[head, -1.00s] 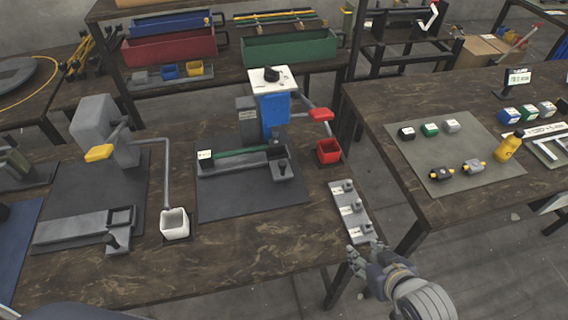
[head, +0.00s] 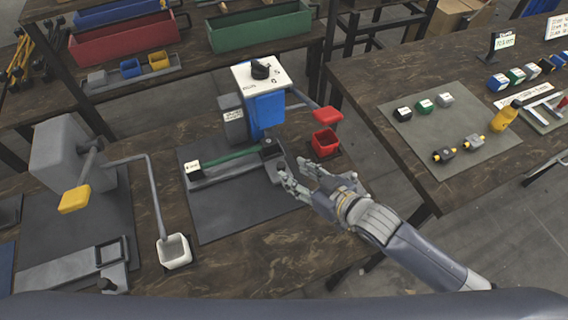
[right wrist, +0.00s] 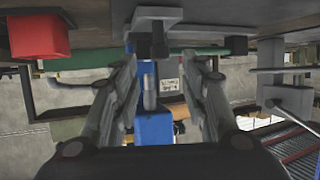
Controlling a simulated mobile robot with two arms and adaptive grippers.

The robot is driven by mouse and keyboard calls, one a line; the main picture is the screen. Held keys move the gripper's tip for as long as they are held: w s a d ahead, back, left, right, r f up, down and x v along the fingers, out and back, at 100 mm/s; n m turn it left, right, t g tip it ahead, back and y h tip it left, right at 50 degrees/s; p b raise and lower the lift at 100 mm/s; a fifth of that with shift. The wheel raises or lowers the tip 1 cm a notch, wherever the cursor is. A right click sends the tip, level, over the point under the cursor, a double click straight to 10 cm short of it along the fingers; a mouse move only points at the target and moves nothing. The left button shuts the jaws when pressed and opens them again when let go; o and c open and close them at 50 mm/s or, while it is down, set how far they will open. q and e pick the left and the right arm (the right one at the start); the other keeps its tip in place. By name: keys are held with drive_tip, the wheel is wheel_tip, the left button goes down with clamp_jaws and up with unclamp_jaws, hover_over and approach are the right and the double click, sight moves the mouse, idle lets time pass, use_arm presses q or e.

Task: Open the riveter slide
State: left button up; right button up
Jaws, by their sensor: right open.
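The blue riveter (head: 265,110) with a white top stands on a dark mat on the near table. Its grey slide (head: 222,174), with a green strip along it, lies in front. My right gripper (head: 293,172) is open at the slide's right end and partly hides it. In the right wrist view, the open fingers (right wrist: 163,64) have a dark knob (right wrist: 159,46) under a grey block (right wrist: 157,16) between or just beyond their tips. Contact cannot be told. My left gripper is not in view.
A red bin (head: 325,143) and red lever handle (head: 327,114) are close to my right gripper. A grey press (head: 60,150) with a yellow handle and a white bin (head: 174,251) stand left. A second table (head: 365,85) with parts is at right, across a gap.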

sight(283, 167)
drive_tip(key=x, duration=0.3)
drive_tip(key=shift+w+a, duration=0.15)
drive_tip(key=shift+w+a+f, duration=0.3)
drive_tip(key=shift+w+a, duration=0.1)
drive_tip(key=shift+w, duration=0.1)
drive_tip(key=shift+w+a+f, duration=0.1)
drive_tip(key=shift+w+a, duration=0.05)
drive_tip(key=shift+w+a+f, duration=0.1)
drive_tip(key=shift+w, duration=0.05)
drive_tip(key=c, duration=0.8)
clamp_jaws()
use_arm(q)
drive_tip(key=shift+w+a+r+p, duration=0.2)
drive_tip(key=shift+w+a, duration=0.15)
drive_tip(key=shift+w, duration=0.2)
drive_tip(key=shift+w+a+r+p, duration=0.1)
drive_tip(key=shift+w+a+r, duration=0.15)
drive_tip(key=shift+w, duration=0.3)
